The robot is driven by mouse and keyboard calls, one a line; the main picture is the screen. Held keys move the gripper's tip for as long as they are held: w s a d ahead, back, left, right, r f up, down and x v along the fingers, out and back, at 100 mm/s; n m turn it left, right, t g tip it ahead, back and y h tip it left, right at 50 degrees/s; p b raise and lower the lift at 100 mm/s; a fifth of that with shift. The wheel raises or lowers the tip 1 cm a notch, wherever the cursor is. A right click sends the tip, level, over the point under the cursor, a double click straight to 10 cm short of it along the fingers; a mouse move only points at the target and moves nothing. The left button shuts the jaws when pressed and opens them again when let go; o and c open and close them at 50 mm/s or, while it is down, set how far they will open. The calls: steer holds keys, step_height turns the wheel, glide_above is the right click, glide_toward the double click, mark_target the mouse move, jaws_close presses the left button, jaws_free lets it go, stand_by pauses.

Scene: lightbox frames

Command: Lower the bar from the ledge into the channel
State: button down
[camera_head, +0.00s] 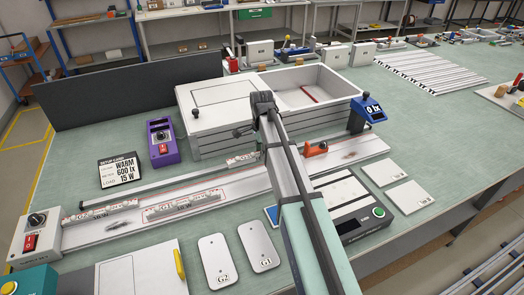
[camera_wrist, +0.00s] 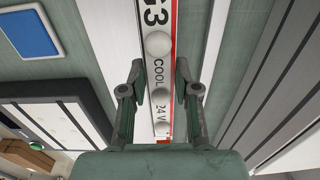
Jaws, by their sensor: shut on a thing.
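My gripper (camera_wrist: 160,92) is shut on a white bar (camera_wrist: 152,22) in the wrist view, with one finger on each long side. The bar has round pale domes, a red edge and the print "G3", "COOL" and "24 V". In the head view a short printed piece (camera_head: 242,159) shows left of my arm, which hides my fingers and most of the bar. A long pale fixture (camera_head: 150,192) with a raised ledge and a red-outlined strip runs across the bench. Other printed bars lie at its left end, one at the back (camera_head: 100,209) and one in front (camera_head: 180,209).
A white lightbox (camera_head: 215,103) with an open bay stands behind the fixture. A blue "0 lx" meter (camera_head: 369,108), an orange block (camera_head: 316,149) and a purple switch box (camera_head: 161,142) stand nearby. Plates G2 (camera_head: 217,262) and G1 (camera_head: 258,247) lie in front.

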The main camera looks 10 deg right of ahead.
mark_target(262, 169)
steer(key=shift+d+f, duration=0.15)
steer(key=shift+f, duration=0.1)
steer(key=shift+f+b, duration=1.25)
steer(key=shift+f, duration=1.25)
steer(key=shift+f, duration=0.45)
stand_by(1.3)
steer(key=c, duration=0.8)
jaws_free()
steer(key=shift+o, duration=0.2)
